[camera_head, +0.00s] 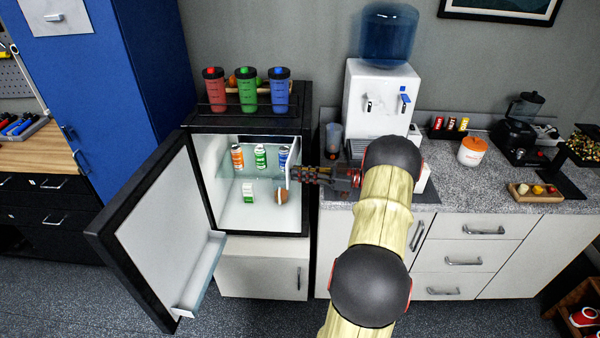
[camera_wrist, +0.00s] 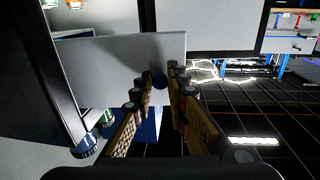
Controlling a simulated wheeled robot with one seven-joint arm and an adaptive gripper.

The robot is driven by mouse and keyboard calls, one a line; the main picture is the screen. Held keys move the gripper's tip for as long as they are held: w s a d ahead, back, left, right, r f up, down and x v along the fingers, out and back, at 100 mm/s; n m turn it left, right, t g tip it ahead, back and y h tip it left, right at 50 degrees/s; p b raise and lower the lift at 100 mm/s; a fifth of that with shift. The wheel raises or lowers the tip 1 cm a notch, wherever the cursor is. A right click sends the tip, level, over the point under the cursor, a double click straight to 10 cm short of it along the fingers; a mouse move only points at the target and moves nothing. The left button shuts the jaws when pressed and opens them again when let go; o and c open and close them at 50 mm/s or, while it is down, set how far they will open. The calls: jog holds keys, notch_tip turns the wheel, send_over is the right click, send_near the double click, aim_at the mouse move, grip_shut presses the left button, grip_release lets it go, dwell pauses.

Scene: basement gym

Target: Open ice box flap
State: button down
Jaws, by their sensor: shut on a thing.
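The small fridge stands with its door (camera_head: 165,215) swung wide open to the left. The ice box flap (camera_wrist: 115,65) is a pale panel inside it, filling the upper left of the wrist view. In the head view the flap (camera_head: 294,166) shows as a narrow white piece at the right side of the opening. My gripper (camera_head: 296,174) reaches in from the right. In the wrist view my gripper (camera_wrist: 161,92) has its two fingers close together at the flap's right end, shut on it. The exact contact is partly hidden by the fingers.
Several cans (camera_head: 260,157) stand on the fridge's shelf, with a small carton (camera_head: 248,192) and a round brown item (camera_head: 281,195) below. Colored shaker bottles (camera_head: 248,91) stand on top. A water dispenser (camera_head: 378,105) and counter (camera_head: 455,190) are to the right.

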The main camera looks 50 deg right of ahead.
jog(key=c, duration=1.7)
grip_release()
jog(key=shift+c, duration=0.2)
jog(key=v, duration=1.2)
jog(key=shift+d, duration=0.1)
